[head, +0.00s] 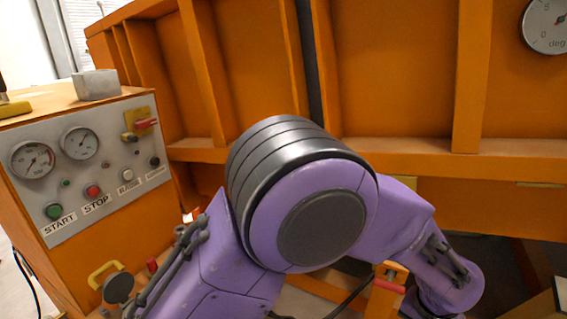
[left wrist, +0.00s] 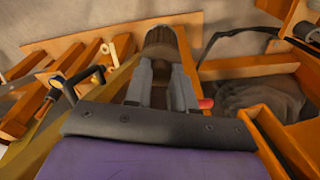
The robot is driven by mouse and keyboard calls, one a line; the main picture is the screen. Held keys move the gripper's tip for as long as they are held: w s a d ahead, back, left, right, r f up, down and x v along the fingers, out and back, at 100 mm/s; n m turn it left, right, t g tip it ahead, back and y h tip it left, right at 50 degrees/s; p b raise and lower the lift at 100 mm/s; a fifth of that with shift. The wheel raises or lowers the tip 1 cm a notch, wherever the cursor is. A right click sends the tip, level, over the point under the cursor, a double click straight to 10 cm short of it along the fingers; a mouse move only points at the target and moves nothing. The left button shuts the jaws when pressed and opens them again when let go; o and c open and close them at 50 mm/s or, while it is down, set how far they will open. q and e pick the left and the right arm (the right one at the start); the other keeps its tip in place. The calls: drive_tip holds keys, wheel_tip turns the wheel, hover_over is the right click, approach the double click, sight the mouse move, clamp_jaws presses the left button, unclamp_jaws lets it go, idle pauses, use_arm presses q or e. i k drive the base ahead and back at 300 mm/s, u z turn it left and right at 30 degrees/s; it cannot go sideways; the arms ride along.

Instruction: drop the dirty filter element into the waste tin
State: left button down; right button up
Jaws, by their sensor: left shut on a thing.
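In the left wrist view my left gripper (left wrist: 162,70) is shut on a dark brown-grey ribbed cylinder (left wrist: 167,40), which looks like the dirty filter element. The cylinder sticks out beyond the fingertips, above the floor and orange framework; its lower part is hidden between the fingers. In the head view my purple arm fills the middle and hides the gripper and the element. I cannot make out the waste tin in either view. My right gripper is in neither view.
The head view shows an orange control cabinet (head: 110,235) at left with gauges and buttons, and a grey block (head: 97,85) on top. The orange ribbed bed (head: 395,75) stands behind my arm. In the wrist view, orange beams (left wrist: 245,67) border a dark grey lumpy mass (left wrist: 262,98).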

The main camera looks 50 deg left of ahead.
sight(94, 97)
drive_tip(key=z, duration=1.55)
drive_tip(key=k, duration=1.75)
drive_tip(key=u, duration=1.25)
